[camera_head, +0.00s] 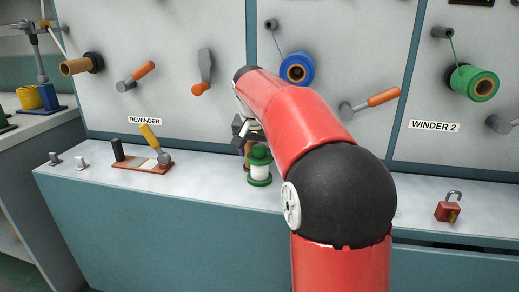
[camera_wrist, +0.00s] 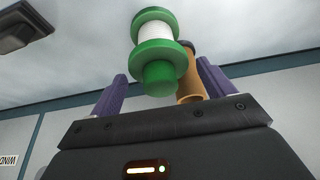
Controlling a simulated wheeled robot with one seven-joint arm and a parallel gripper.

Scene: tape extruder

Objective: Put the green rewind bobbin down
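The green rewind bobbin (camera_head: 260,168), with green flanges and a white middle, appears upright on the pale shelf, just below and in front of my gripper (camera_head: 245,135). In the upside-down wrist view the bobbin (camera_wrist: 155,52) shows between the two purple fingers of my gripper (camera_wrist: 162,70). The fingers are spread, with a visible gap from the bobbin on the left side, so my gripper looks open. A brown tube (camera_wrist: 190,80) stands close behind the bobbin, near the right finger. My arm hides part of the gripper in the head view.
The shelf (camera_head: 220,185) is clear left of the bobbin up to a small wooden stand (camera_head: 140,165) with a yellow-handled tool. A red padlock (camera_head: 448,208) lies at the right. Orange-handled cranks and blue (camera_head: 295,69) and green (camera_head: 474,83) spools stick out from the panel behind.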

